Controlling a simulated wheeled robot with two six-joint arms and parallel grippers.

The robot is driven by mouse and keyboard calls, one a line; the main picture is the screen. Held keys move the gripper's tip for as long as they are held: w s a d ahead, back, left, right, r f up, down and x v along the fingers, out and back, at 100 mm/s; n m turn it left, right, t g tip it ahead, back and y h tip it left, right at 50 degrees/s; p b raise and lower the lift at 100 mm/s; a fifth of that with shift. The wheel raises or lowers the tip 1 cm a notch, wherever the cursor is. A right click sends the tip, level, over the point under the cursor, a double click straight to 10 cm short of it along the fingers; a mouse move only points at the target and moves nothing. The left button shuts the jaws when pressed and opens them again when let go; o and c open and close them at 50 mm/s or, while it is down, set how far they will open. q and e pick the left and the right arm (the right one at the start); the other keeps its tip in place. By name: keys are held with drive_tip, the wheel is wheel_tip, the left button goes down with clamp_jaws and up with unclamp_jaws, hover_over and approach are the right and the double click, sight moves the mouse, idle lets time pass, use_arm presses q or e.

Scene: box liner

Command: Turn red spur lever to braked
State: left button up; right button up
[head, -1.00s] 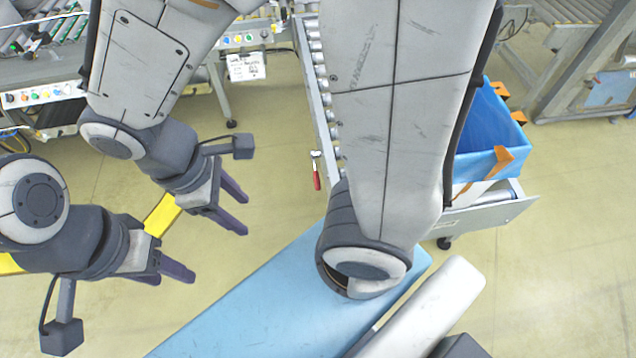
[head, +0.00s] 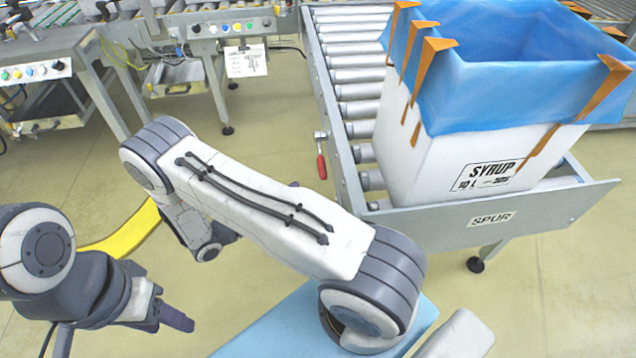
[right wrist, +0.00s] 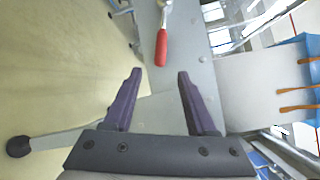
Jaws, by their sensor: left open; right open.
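The red spur lever (head: 321,167) is on the left side rail of the spur conveyor in the head view. Its red handle hangs down from a metal pivot. In the right wrist view the lever (right wrist: 161,47) lies just beyond the fingertips, in line with the gap between them. My right gripper (right wrist: 160,74) is open and empty, and not touching the handle. In the head view it is mostly hidden behind my right arm. My left gripper (head: 172,316) is open and empty at the lower left, well away from the lever.
The spur conveyor (head: 488,218) carries a white SYRUP box (head: 430,150) with a blue liner (head: 480,105) and orange clips. Another conveyor with a button panel (head: 232,27) stands behind. A yellow curved strip (head: 125,232) lies at left. Floor left of the lever is open.

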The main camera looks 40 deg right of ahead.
drive_tip(key=d+b, duration=0.1)
drive_tip(key=d, duration=0.9)
drive_tip(key=shift+b, duration=0.4)
clamp_jaws()
idle(0.9)
